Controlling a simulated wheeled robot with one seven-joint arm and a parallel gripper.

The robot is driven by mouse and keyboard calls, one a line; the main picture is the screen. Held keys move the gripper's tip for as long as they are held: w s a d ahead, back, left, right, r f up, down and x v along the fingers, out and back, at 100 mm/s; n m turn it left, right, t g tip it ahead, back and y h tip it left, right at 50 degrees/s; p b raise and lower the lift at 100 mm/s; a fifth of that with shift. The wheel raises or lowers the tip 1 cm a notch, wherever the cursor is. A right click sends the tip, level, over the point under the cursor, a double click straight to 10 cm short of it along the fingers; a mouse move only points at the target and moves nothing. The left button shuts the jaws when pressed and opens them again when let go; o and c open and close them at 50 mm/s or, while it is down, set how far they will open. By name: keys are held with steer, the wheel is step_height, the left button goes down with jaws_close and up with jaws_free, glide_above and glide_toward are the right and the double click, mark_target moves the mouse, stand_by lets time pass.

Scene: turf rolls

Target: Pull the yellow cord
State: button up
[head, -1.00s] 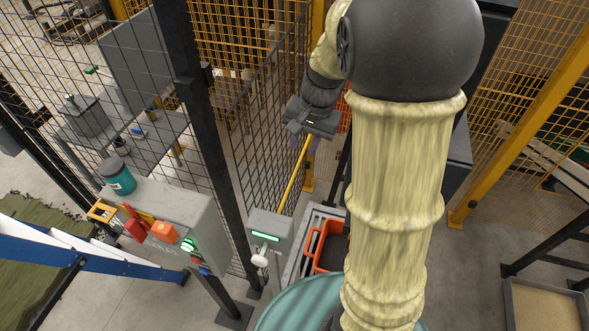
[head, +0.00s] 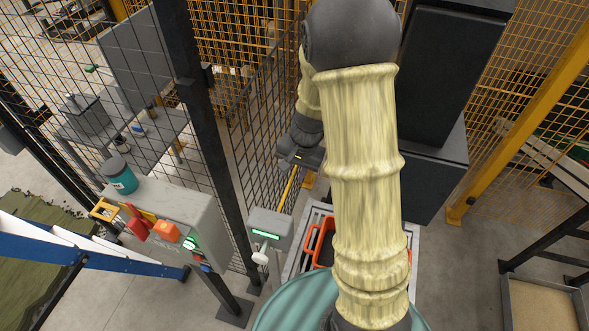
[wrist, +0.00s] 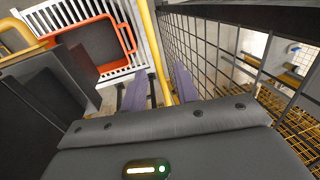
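The yellow cord (head: 288,190) runs from my gripper (head: 300,158) down to a small grey box (head: 266,227) with a green light. In the wrist view the cord (wrist: 152,50) passes between the two purple fingers of my gripper (wrist: 160,88). The fingers stand apart, with a gap seen on either side of the cord. In the head view my arm hides part of the area, and the fingertips are too small to make out.
A black mesh fence (head: 262,120) stands close beside the cord. A grey control cabinet (head: 190,215) with a teal jar (head: 120,178) on it is at left. An orange crate (head: 318,240) lies on a slatted surface below. A dark machine (head: 445,90) stands at right.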

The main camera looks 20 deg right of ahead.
jaws_close()
step_height(320, 180, down, 3)
steer(key=shift+r+b, duration=0.2)
steer(key=shift+b, duration=1.05)
jaws_free()
steer(key=shift+r, duration=0.1)
step_height(320, 180, up, 17)
steer(key=s+d+b, duration=0.2)
steer(key=shift+d, duration=0.4)
